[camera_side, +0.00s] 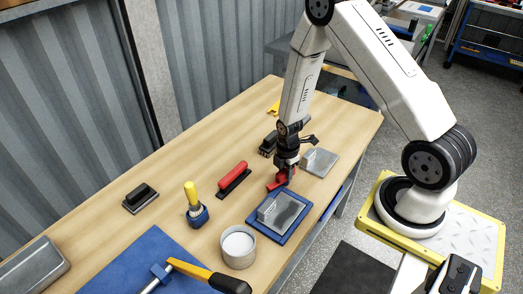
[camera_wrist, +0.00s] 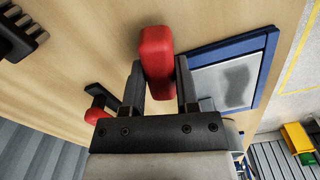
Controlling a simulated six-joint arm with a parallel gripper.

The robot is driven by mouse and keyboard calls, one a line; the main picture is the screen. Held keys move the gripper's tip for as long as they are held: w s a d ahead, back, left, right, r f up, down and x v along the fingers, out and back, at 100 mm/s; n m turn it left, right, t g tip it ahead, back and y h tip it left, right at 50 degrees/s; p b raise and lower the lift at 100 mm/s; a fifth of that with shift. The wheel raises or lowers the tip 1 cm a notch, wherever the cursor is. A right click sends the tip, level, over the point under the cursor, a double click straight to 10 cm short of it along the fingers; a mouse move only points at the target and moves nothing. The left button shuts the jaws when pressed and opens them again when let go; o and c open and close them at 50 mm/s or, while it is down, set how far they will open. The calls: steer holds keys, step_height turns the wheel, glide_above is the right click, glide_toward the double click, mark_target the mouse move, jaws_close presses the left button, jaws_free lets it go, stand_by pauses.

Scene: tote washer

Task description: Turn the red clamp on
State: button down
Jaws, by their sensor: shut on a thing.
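A red piece (camera_side: 277,183), which I take to be the red clamp, is at my gripper (camera_side: 286,176) in the side view. In the wrist view the red clamp (camera_wrist: 157,48) is a rounded red bar between the two dark fingers of my gripper (camera_wrist: 160,85). The fingers are shut on it, and its far end sticks out past their tips. The clamp's mount cannot be made out. A blue-framed tray (camera_side: 263,232) with a grey metal plate lies just in front of the gripper. The tray also shows right of the fingers in the wrist view (camera_wrist: 232,44).
A red-handled black tool (camera_side: 233,178) lies left of the gripper. A white-topped tub (camera_side: 238,247) and a yellow-handled blue tool (camera_side: 196,206) stand nearer the camera.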

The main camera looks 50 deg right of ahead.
steer(key=n, duration=0.3)
steer(key=shift+n, duration=2.1)
steer(key=shift+c, duration=1.8)
jaws_free()
steer(key=shift+r, duration=0.15)
steer(key=shift+r, duration=3.8)
steer(key=shift+r, duration=0.1)
